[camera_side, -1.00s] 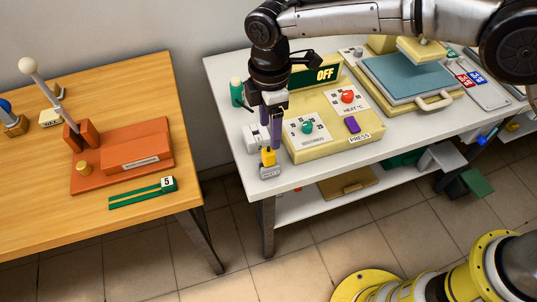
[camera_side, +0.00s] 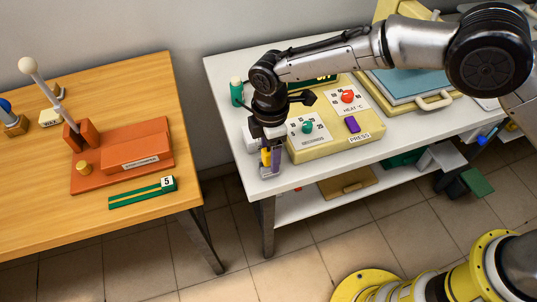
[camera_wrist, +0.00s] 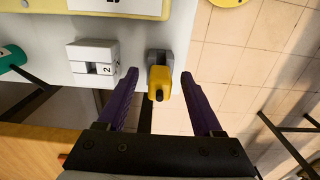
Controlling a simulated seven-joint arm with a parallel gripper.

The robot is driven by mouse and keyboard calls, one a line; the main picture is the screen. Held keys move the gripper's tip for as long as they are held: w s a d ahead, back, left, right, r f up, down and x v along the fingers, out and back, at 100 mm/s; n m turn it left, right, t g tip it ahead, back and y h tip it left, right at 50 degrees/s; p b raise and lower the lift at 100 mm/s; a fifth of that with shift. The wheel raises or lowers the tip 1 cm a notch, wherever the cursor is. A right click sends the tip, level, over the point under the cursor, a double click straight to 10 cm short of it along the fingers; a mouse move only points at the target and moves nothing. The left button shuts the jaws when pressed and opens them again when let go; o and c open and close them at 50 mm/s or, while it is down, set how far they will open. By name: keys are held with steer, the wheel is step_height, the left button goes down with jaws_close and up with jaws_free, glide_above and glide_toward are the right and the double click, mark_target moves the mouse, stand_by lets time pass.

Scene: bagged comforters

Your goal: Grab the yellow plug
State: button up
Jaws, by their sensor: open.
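The yellow plug (camera_wrist: 159,82) sits upright on a small grey base (camera_wrist: 157,57) at the front left corner of the white table. In the side view the plug (camera_side: 266,157) is partly hidden by my gripper. My gripper (camera_wrist: 159,77) is open, with one purple finger on either side of the plug in the wrist view. I see a gap on both sides, so the fingers do not grip it. In the side view my gripper (camera_side: 271,168) is low at the plug, pointing down.
A white block with a number (camera_wrist: 93,62) stands close beside the plug. The yellow press control box (camera_side: 335,137) is just to the right, and a green cylinder (camera_side: 237,91) stands behind. A wooden table with an orange lever device (camera_side: 122,157) is at left, across a gap.

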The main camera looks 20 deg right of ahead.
jaws_close()
steer(key=shift+r, duration=0.2)
